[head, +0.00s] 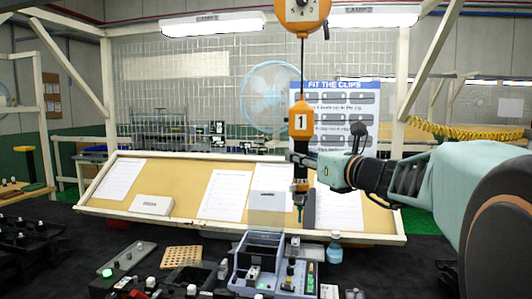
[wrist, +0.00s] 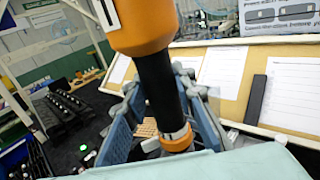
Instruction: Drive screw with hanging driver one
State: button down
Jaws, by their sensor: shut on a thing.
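The hanging driver one (head: 301,122) is orange with a white label "1" and a black lower body. It hangs upright on a cable from an orange balancer (head: 302,12). My gripper (head: 300,162) comes in from the right and is shut around the driver's black grip. In the wrist view, my gripper's blue-grey fingers (wrist: 165,112) lie on both sides of the black grip of the driver (wrist: 160,85). The driver's tip (head: 299,212) points down above the grey fixture (head: 246,262) on the bench. No screw can be made out under the tip.
A clear panel (head: 267,206) stands at the fixture. A tilted tan board (head: 180,181) with paper sheets runs behind the bench. A black tray of parts (head: 30,238) is at left.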

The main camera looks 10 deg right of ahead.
jog(key=shift+r, duration=0.1)
jog(key=w+a+b, duration=0.2)
jog(key=w+a, duration=0.9)
jog(key=a, duration=0.1)
notch_tip(320, 180, down, 22)
jog(key=b, duration=2.2)
jog(key=shift+s+r, duration=0.15)
jog(key=shift+s, duration=0.05)
jog(key=shift+f, duration=0.2)
notch_tip(320, 180, up, 6)
jog(key=p, duration=0.5)
jog(key=shift+r, duration=0.1)
dwell(1.4)
